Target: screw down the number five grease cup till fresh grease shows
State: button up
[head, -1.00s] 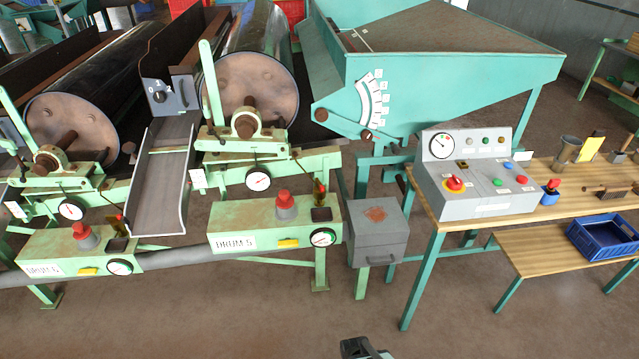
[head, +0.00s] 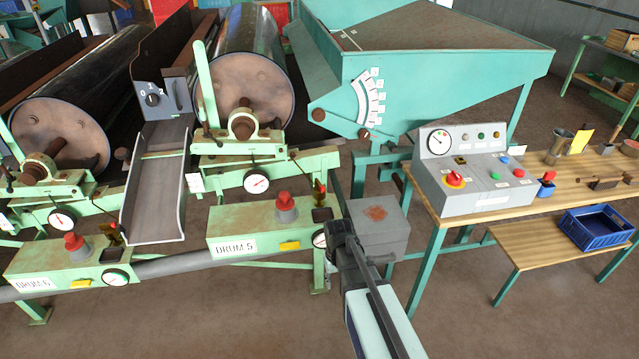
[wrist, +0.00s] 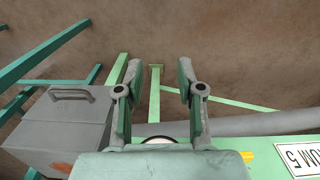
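The DRUM 5 unit (head: 262,238) is a worn green box in the head view, with a red knob on a grey base (head: 286,208) on top. A small red-tipped fitting (head: 320,188) stands at its right end. Above it, the drum's bearing block (head: 243,128) holds the brown shaft end. I cannot tell for certain which of these parts is the grease cup, and no fresh grease can be made out. My gripper (head: 338,232) is at the box's right end, partly covering its round gauge (head: 319,240). In the wrist view my gripper (wrist: 159,75) has its fingers apart with nothing between them.
A grey metal box (head: 382,222) with a rusty top stands just right of my gripper. A grey control console (head: 470,180) sits on a wooden bench further right, with a blue crate (head: 598,230) on a lower bench. A grey pipe (head: 180,266) runs along the green units.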

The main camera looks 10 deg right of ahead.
jog(key=w+r, duration=1.1)
jog(key=w, duration=0.3)
notch_tip(320, 180, up, 24)
jog(key=n, duration=0.2)
send_over(320, 183)
notch_tip(320, 183, down, 18)
jog(key=p, duration=0.3)
jog(key=shift+r+p, duration=0.25)
jog(key=shift+p, duration=0.1)
jog(key=shift+c, duration=0.3)
grip_shut()
